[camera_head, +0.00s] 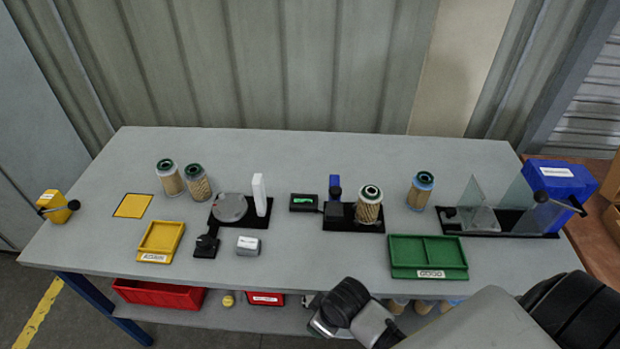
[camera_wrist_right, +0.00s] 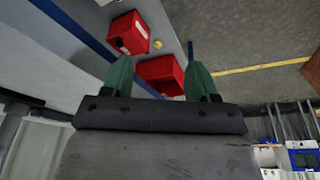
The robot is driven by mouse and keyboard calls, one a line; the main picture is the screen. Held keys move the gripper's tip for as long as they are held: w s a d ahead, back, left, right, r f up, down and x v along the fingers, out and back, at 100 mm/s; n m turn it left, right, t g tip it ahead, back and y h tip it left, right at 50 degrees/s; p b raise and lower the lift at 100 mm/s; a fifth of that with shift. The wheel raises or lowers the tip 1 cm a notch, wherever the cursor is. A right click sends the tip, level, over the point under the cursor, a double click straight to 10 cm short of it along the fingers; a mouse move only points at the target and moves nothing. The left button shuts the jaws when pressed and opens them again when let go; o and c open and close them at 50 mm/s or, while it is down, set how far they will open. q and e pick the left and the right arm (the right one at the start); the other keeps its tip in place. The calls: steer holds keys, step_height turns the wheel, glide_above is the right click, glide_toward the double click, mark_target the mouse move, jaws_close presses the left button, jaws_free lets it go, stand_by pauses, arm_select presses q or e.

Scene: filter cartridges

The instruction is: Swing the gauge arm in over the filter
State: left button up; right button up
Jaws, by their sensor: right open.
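A filter (camera_head: 369,208) with a dark green top stands upright on a black base at the middle of the table. Beside it on the left, on the same base, is the gauge with a blue and black post (camera_head: 335,188). Its arm is too small to make out clearly; nothing visibly covers the filter's top. My right gripper (camera_head: 318,318) is at the table's front edge, well short of the gauge. In the right wrist view its green fingers (camera_wrist_right: 158,62) are apart with nothing between them. My left gripper is not in view.
A green tray (camera_head: 428,270) lies front right of the filter. A small black display (camera_head: 303,203) is left of the gauge. A station with clear panels (camera_head: 520,205) and a blue box (camera_head: 560,180) are right. Red bins (camera_wrist_right: 129,33) sit below the tabletop.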

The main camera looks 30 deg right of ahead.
steer(key=w+r+n, duration=0.2)
steer(key=w, duration=0.1)
steer(key=w+r+n, duration=0.1)
steer(key=w+r, duration=0.1)
steer(key=w+r+n+p, duration=0.1)
steer(key=w+r+n, duration=0.1)
steer(key=w, duration=0.1)
steer(key=shift+w+d+r+n+y, duration=0.2)
steer(key=shift+w+d+n+y, duration=0.1)
steer(key=w+d+r+n+g, duration=0.1)
steer(key=w+d+r+n, duration=0.25)
steer(key=w+r, duration=0.2)
step_height(320, 180, up, 17)
steer(key=n+g+h+p, duration=0.2)
steer(key=n, duration=0.4)
glide_above(336, 189)
step_height(336, 189, down, 11)
steer(key=p, duration=0.2)
steer(key=shift+r+p, duration=0.1)
steer(key=shift+p, duration=0.2)
steer(key=shift+c, duration=0.2)
jaws_close()
